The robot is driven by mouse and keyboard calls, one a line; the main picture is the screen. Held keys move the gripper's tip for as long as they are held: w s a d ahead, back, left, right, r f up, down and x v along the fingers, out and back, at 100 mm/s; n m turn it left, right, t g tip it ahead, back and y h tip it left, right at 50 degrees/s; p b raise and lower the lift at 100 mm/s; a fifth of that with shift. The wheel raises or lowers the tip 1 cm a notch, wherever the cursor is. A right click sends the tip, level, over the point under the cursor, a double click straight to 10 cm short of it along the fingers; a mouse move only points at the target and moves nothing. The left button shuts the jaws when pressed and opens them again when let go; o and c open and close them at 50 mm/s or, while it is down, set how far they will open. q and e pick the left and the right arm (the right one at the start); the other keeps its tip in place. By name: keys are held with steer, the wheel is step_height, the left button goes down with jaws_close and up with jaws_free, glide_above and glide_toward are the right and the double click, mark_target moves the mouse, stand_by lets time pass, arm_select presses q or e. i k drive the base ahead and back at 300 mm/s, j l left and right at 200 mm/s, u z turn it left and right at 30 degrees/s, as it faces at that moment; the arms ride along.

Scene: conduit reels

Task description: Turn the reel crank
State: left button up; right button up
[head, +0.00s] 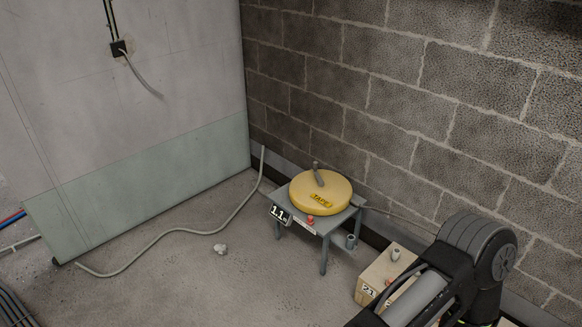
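A round yellow reel (325,194) marked "TAPE" lies flat on a small grey stand (327,227) by the block wall. A short grey crank handle (318,174) sticks up from the top of the reel. A small display reading "1.1" (279,214) is on the stand's front left corner, with a small red part (310,219) near it. One of my arms reaches in at the lower right, in front of the stand; its gripper is not visible. My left gripper is out of view too.
A beige box (378,275) marked "21" stands on the floor right of the stand, partly behind my arm. A pale conduit (190,232) curves over the floor at left. A wall box (119,48) has loose wires.

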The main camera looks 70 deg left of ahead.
mark_target(321, 184)
steer(key=k+j+u, duration=0.1)
steer(key=j+u, duration=0.25)
steer(key=j, duration=0.3)
steer(key=j+u, duration=0.4)
steer(key=j, duration=1.5)
steer(key=j+u, duration=0.15)
steer(key=j, duration=1.05)
steer(key=i+j, duration=0.1)
steer(key=j, duration=1.1)
steer(key=i+j+u, duration=0.1)
steer(key=i+u, duration=0.25)
steer(key=i, duration=0.2)
steer(key=i+l+u, duration=0.1)
steer(key=i+u, duration=0.25)
steer(key=i, duration=0.15)
steer(key=i+l+u, duration=0.3)
steer(key=i, duration=0.2)
steer(key=i+j, duration=0.05)
steer(key=j, duration=0.05)
